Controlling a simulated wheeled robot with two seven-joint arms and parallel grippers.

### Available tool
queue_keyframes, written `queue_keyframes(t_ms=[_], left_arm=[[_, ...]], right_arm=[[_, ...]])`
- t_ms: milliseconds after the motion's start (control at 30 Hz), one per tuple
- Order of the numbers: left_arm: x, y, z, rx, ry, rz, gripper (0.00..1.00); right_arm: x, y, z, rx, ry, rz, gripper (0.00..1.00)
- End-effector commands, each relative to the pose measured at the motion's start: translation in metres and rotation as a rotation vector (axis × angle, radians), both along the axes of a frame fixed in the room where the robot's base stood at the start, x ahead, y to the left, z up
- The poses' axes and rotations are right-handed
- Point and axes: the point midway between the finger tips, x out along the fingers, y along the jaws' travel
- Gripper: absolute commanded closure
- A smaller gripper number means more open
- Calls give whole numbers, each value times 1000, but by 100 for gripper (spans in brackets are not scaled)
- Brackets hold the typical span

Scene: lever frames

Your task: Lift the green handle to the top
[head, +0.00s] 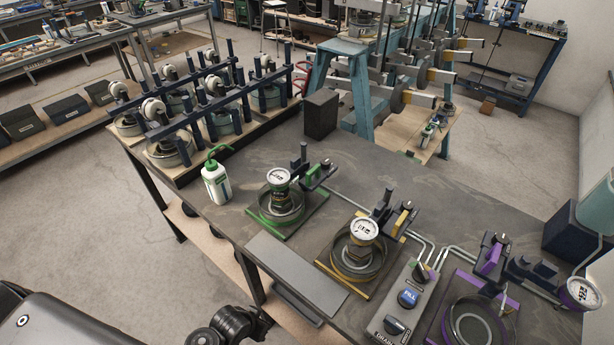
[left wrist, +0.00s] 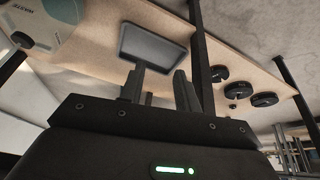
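The green-marked frame (head: 283,213) stands on the dark bench in the middle of the head view. It has a round gauge on top and a dark lever block behind it at its right. A green piece on that block, which looks like the green handle (head: 304,174), is small and partly hidden by dark parts; its exact position is hard to tell. My left gripper (left wrist: 159,88) shows in the left wrist view with its two fingers apart and nothing between them. It is well away from the green frame. My right gripper is not in view.
A yellow-marked frame (head: 360,255) and a purple-marked frame (head: 470,322) stand to the right, with a grey control box (head: 407,300) between them. A white bottle with a green top (head: 216,183) stands left of the green frame. A flat grey plate (head: 296,275) lies in front.

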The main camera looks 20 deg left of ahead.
Motion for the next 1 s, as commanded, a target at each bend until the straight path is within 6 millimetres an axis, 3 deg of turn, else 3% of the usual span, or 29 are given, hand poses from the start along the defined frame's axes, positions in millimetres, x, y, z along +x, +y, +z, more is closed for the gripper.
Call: queue_keyframes(t_ms=[33,100,300,467,533,667,800,1000], left_arm=[[13,0,41,3,-38,-2,67],[23,0,83,10,-73,-1,67],[30,3,180,39,-155,1,67],[25,7,241,65,-213,8,67],[46,7,275,67,-310,7,67],[92,0,307,29,-463,-12,67],[135,-10,351,-33,-618,-57,67],[174,-23,407,-134,-756,-141,67]], right_arm=[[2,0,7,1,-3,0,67],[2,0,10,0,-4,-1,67],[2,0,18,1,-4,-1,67],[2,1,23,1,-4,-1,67],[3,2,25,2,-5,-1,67],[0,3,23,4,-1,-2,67],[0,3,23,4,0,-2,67],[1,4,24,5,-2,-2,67]])
